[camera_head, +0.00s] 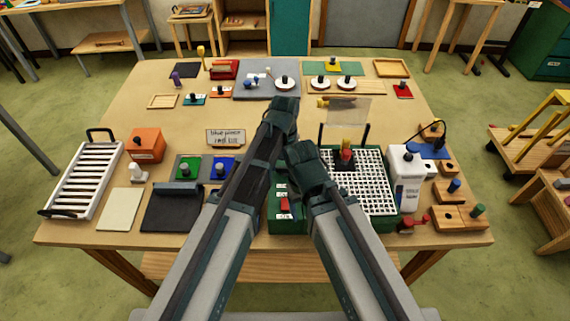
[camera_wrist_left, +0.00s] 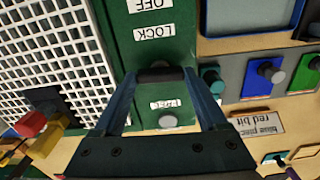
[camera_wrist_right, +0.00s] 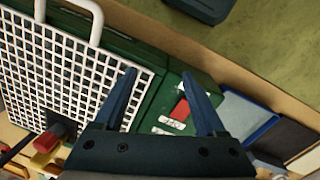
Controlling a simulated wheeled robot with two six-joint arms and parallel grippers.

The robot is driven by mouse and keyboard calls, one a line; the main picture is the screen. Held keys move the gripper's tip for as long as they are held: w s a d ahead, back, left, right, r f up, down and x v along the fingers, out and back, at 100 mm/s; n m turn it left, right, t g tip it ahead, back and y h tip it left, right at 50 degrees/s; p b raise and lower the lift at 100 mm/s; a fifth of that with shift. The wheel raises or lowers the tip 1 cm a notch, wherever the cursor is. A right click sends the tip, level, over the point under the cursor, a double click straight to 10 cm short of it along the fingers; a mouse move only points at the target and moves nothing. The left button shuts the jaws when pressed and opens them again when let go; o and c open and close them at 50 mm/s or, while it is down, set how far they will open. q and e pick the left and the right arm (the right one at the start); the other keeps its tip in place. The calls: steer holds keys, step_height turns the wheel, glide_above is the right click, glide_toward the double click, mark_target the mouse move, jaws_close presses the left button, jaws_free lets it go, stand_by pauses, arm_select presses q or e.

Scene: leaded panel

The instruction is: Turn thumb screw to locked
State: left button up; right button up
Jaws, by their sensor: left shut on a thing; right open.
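The thumb screw (camera_wrist_left: 160,74) shows as a dark bar on the green box (camera_wrist_left: 120,40) in the left wrist view. My left gripper (camera_wrist_left: 158,78) is shut on its two ends, and its bar lies crosswise between the fingers. A LOCK label (camera_wrist_left: 154,34) sits beside it; another label (camera_wrist_left: 165,104) on the other side is too blurred to read. In the head view my left gripper (camera_head: 281,112) hides the screw. My right gripper (camera_wrist_right: 159,76) is open and empty above the green box, near a red switch (camera_wrist_right: 181,110), also seen in the head view (camera_head: 285,206).
A white grid (camera_head: 372,185) adjoins the green box, with a red and yellow piece (camera_head: 346,152) on it. A white bottle (camera_head: 405,170) stands right of it. Blue and green trays (camera_head: 220,167) lie left. My two grippers are close together in the head view.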

mark_target(285, 167)
arm_select(q)
steer(key=shift+n, duration=0.4)
steer(key=o, duration=1.3)
step_height(285, 167, up, 14)
steer(key=p, duration=1.3)
steer(key=shift+p, duration=0.4)
arm_select(e)
step_height(285, 167, up, 14)
arm_select(q)
steer(key=shift+f, duration=0.2)
arm_select(e)
steer(key=shift+f, duration=0.2)
arm_select(q)
step_height(285, 167, down, 13)
steer(key=b, duration=1.3)
steer(key=shift+f+b, duration=0.15)
steer(key=shift+b, duration=0.15)
arm_select(e)
step_height(285, 167, down, 13)
steer(key=shift+f, duration=0.2)
steer(key=shift+r, duration=0.1)
